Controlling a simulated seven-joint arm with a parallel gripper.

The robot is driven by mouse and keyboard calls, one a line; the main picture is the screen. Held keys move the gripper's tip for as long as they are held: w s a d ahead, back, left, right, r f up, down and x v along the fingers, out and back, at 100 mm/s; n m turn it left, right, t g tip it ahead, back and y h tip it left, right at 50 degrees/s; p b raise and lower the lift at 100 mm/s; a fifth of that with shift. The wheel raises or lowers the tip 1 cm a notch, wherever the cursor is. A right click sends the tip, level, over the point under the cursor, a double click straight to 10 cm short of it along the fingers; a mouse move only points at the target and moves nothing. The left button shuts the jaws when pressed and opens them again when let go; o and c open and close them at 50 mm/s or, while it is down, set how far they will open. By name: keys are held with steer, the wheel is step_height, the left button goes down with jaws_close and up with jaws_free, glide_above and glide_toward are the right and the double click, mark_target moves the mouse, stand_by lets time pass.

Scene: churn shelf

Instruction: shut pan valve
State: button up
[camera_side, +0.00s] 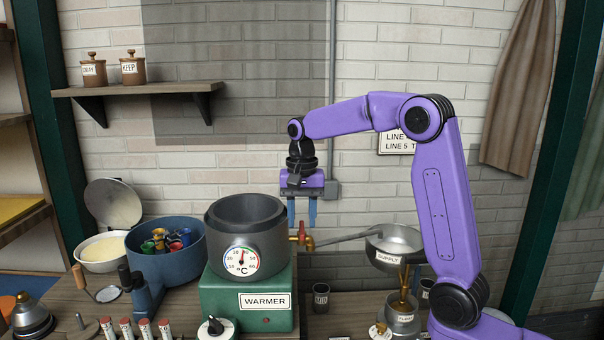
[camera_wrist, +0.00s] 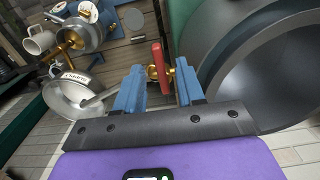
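A brass valve with a red lever handle (camera_side: 303,231) sits at the right side of the dark grey pot (camera_side: 246,212) on the green warmer. The handle looks upright in the side view. In the wrist view the red handle (camera_wrist: 157,68) shows between my two blue fingers, with brass behind it. My gripper (camera_side: 302,215) points down just above and around the valve. It is open, with a gap between the fingers; I cannot tell whether either touches the handle. The pan labelled SUPPLY (camera_side: 395,242) stands to the right, its long grey arm reaching toward the valve.
Red-capped vials (camera_side: 145,328) line the front. A small dark cup (camera_side: 321,298) stands below the valve. A wall shelf (camera_side: 140,90) holds two jars.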

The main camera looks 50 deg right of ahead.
mark_target(302, 230)
step_height(302, 230, up, 15)
steer(key=shift+r, duration=0.15)
stand_by(0.4)
stand_by(0.5)
steer(key=s+a+f+n, duration=1)
steer(key=s+n, duration=0.1)
steer(key=s, duration=0.1)
steer(key=s+d+f+n, duration=0.2)
steer(key=s+f+n, duration=0.3)
steer(key=s, duration=0.5)
steer(key=s+d+f+n, duration=0.1)
steer(key=s+f+n, duration=0.4)
steer(key=s, duration=0.6)
step_height(302, 230, down, 2)
steer(key=shift+d+f+n, duration=0.25)
steer(key=shift+d+n, duration=0.1)
steer(key=shift+n, duration=0.05)
